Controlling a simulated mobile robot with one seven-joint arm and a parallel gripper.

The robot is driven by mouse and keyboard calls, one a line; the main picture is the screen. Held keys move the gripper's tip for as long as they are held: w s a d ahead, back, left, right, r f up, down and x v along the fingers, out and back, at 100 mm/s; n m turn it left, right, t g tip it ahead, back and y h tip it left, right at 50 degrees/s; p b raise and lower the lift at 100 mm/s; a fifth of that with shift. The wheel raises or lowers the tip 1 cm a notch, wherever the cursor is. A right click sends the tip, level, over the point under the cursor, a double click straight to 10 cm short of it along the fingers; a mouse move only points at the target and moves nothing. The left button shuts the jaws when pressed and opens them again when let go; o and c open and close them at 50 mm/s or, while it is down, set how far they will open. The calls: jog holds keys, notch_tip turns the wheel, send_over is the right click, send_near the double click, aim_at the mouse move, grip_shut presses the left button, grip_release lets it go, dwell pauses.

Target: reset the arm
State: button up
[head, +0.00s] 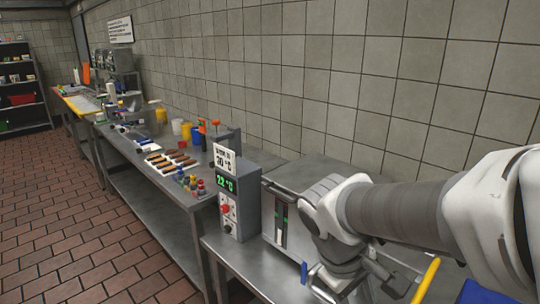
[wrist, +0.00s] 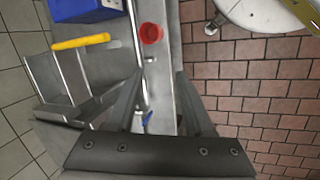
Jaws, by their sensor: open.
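My gripper (wrist: 158,78) is open in the wrist view, with its two dark fingers apart and nothing held between them. Below it lie a metal counter edge and a long metal bar. In the head view my arm reaches in from the right, bent down over the near steel counter (head: 235,243). The fingertips are hard to make out there. A small red round container (wrist: 151,33) lies beyond the fingers in the wrist view, apart from them.
A grey control box (head: 239,199) with a green display stands left of my arm. A yellow handle (head: 427,280) and a blue bin (head: 484,292) are at the lower right. Bottles and tools crowd the far counter. The brick floor (head: 75,225) at left is clear.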

jog(key=s+r+m+t+y+p, duration=0.1)
jog(key=s+r+m+t+y, duration=0.2)
jog(key=r, duration=0.5)
jog(key=shift+s+a+m+t+y+p, duration=0.35)
jog(key=shift+s+m+t, duration=0.6)
jog(key=shift+m, duration=0.65)
jog(key=shift+s, duration=0.1)
